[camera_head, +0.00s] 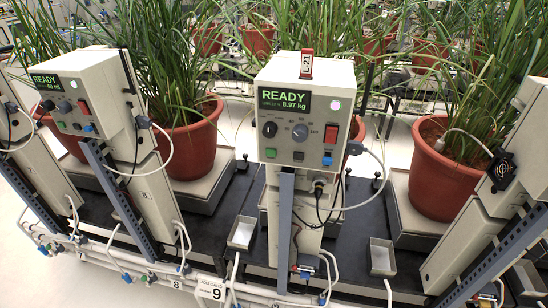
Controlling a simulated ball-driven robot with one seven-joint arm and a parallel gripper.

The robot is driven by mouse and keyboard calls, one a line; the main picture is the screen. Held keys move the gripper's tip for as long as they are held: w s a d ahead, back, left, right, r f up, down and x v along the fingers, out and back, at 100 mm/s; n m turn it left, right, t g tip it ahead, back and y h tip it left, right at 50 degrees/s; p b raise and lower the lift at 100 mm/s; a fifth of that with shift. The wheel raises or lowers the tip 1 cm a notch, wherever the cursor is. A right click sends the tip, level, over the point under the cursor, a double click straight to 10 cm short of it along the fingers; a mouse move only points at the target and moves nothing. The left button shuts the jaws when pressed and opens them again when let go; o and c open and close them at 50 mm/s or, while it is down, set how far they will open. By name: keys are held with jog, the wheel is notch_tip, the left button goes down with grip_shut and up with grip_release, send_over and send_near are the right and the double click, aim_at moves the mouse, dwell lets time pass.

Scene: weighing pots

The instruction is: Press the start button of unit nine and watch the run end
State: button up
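A cream control box (305,90) stands at the centre, with a lit display (284,101) reading READY and about 8.97 kg. The button labels are too small to read, so I cannot tell which is start. A pale round lamp (336,105) sits beside the display. My gripper is not in view.
Another unit (505,170) stands right. Potted plants (192,145) (437,180) fill the space behind. White pipes (115,262), slanted dark rails (120,198) and small trays (242,232) crowd the front.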

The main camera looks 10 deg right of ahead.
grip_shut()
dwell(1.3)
